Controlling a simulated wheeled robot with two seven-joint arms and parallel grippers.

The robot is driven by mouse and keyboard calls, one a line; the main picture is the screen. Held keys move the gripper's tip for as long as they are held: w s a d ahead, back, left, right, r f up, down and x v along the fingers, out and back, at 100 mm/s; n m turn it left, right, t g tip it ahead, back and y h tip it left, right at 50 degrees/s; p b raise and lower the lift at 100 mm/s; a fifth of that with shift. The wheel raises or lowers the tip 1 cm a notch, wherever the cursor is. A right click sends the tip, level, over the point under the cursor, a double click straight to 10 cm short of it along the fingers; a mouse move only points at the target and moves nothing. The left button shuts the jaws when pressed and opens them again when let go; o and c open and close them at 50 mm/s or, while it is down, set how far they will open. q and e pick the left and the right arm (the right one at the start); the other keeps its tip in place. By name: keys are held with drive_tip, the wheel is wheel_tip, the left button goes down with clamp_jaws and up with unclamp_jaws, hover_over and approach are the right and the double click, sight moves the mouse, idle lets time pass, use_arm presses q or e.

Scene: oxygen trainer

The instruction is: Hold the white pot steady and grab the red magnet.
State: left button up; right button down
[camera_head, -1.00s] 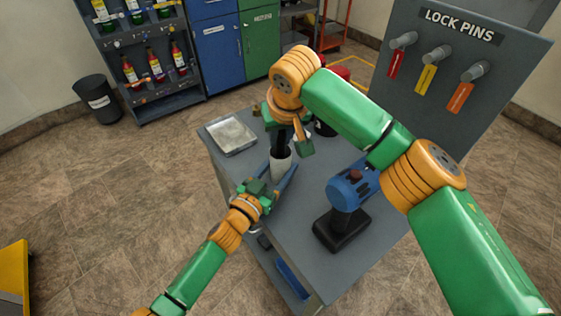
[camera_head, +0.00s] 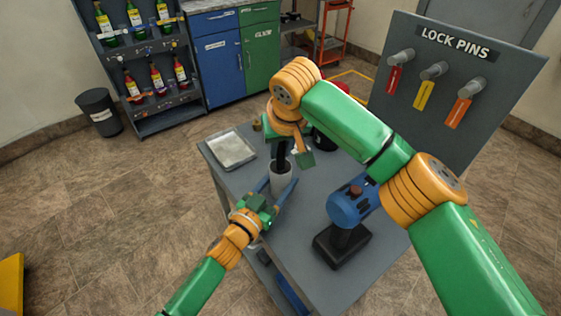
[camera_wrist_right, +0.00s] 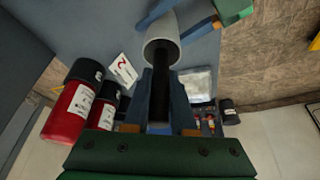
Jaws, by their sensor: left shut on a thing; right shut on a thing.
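The white pot (camera_head: 281,183) stands on the grey table. My left gripper (camera_head: 280,187) has its blue fingers on either side of the pot and is shut on it. My right gripper (camera_head: 282,160) is directly above the pot, pointing down. In the right wrist view its two fingers (camera_wrist_right: 161,118) are shut on a dark upright rod (camera_wrist_right: 162,85), whose far end reaches into the mouth of the pot (camera_wrist_right: 160,35). I cannot make out a red magnet; the inside of the pot is hidden.
A blue drill-like tool (camera_head: 350,203) on a black base stands right of the pot. A pale tray (camera_head: 230,151) lies at the table's left. Red cylinders (camera_wrist_right: 72,108) show in the right wrist view. The lock pins board (camera_head: 450,95) rises behind.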

wheel_tip(320, 180, up, 9)
drive_tip(key=shift+r, duration=0.1)
use_arm(q)
drive_tip(key=o, duration=1.4)
